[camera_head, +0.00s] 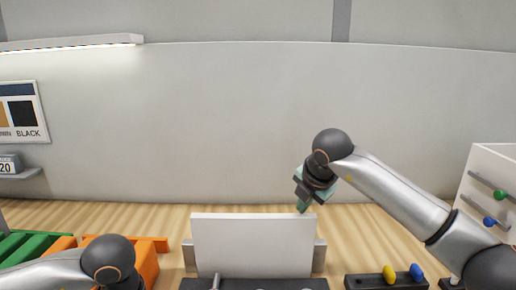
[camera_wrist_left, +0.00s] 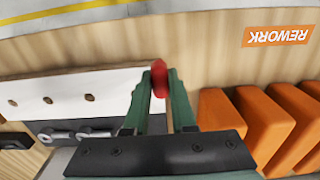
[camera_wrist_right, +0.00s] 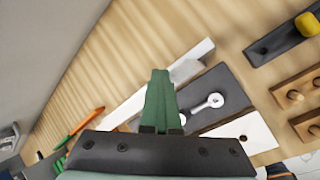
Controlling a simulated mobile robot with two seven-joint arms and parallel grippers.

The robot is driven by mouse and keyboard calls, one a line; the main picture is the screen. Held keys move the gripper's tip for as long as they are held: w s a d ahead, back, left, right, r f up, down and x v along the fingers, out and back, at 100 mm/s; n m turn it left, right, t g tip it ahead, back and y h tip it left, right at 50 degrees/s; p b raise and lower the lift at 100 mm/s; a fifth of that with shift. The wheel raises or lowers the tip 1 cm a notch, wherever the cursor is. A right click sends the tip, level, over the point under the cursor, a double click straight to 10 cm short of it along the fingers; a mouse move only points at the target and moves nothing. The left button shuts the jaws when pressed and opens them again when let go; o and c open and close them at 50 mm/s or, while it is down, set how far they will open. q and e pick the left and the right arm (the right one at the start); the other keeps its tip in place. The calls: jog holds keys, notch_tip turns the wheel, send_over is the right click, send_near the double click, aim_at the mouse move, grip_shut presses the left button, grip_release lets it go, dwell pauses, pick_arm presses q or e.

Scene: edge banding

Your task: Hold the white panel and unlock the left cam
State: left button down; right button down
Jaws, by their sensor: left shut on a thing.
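The white panel (camera_head: 254,245) stands upright in the middle of the head view, with grey blocks behind its ends. A long white piece with several brown holes (camera_wrist_left: 75,97) shows in the left wrist view, beside metal levers (camera_wrist_left: 75,134) on a dark base. My left gripper (camera_wrist_left: 158,88) is shut on a red rounded knob (camera_wrist_left: 158,72) at its green fingertips; its fingers are out of the head view. My right gripper (camera_head: 303,207) has its green fingers together, at the panel's upper right corner. In the right wrist view a metal lever (camera_wrist_right: 210,102) sits on a dark plate beyond the fingers.
Orange bins (camera_head: 145,262) and green bins (camera_head: 28,245) stand at the left. A dark strip with yellow and blue knobs (camera_head: 372,282) lies at the right, near a white unit with handles (camera_head: 492,190). The wooden bench behind the panel is clear.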

pick_arm(q)
jog(key=shift+f, duration=0.1)
dwell(0.6)
jog(key=shift+w, duration=0.15)
jog(key=w+d, duration=0.1)
jog(key=w, duration=0.1)
jog(key=w+d+r, duration=0.1)
jog(key=w, duration=0.2)
jog(key=w+d+r, duration=0.1)
jog(key=w+d, duration=0.1)
jog(key=w, duration=0.1)
jog(key=shift+w+d+r, duration=0.1)
jog(key=shift+r, duration=0.05)
jog(key=w+d+r, duration=0.5)
jog(key=w, duration=0.3)
jog(key=shift+f, duration=3)
jog(key=shift+f, duration=0.6)
